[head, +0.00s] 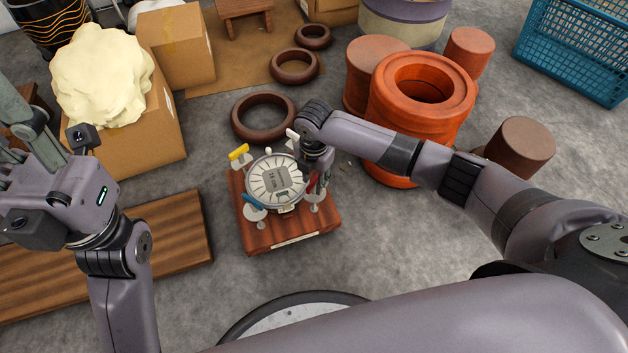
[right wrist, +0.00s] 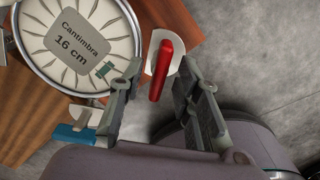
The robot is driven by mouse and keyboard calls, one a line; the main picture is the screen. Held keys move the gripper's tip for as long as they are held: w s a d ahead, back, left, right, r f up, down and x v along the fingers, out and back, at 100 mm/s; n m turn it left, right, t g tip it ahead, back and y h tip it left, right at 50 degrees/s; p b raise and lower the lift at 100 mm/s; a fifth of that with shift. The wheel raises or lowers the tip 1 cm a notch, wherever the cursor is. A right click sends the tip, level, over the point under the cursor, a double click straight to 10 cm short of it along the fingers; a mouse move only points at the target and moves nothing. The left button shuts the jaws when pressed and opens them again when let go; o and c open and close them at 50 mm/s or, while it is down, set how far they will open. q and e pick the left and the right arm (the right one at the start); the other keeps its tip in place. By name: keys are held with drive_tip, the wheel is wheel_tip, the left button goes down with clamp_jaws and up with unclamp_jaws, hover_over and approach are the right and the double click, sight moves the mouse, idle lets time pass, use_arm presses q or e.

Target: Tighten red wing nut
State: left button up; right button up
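The red wing nut (right wrist: 161,70) stands on a pale metal plate at the drum's edge. In the head view it shows as a small red bit (head: 312,180), partly hidden by my right gripper (head: 322,178). In the right wrist view my right gripper (right wrist: 160,78) is open, with one finger on each side of the red wing nut and visible gaps. The round white drum head (head: 268,182) reads "Cantimbra 16 cm". My left gripper (head: 22,128) is at the left edge, far from the drum; its fingers are partly cut off.
A blue wing nut (head: 253,202), a yellow one (head: 239,152) and a white one (head: 292,134) surround the drum head. All stand over a wooden base (head: 290,232) on the floor. Orange drum shells (head: 420,100) stand to the right. A wooden board (head: 170,235) lies left.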

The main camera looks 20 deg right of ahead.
clamp_jaws()
idle(0.4)
